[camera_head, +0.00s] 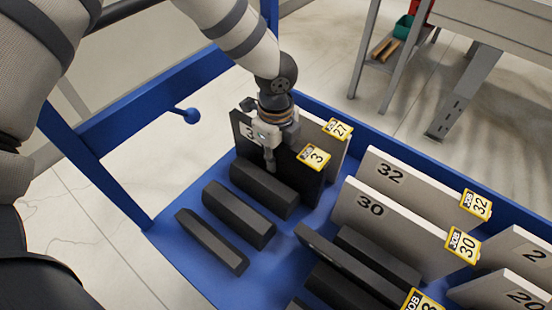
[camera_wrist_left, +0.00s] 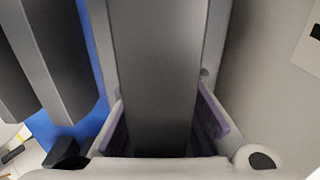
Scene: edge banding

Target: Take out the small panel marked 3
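The small panel marked 3 (camera_head: 310,183) is dark, with a yellow-edged tag reading 3 (camera_head: 314,156). It stands upright in the blue rack, in front of the lighter panel marked 27. My left gripper (camera_head: 270,148) is over its top edge, with one finger in front of its face and covering part of the printed number. In the left wrist view the dark panel (camera_wrist_left: 157,75) runs between the two fingers (camera_wrist_left: 162,122). Their purple pads look in contact with its two sides. My right gripper is not in view.
The panel marked 27 (camera_head: 337,152) stands close behind. Panels 32 (camera_head: 415,182) and 30 (camera_head: 400,229) stand to the right. Several dark blocks (camera_head: 238,215) lie in front on the blue rack (camera_head: 175,250). A grey table (camera_head: 490,40) is at the back right.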

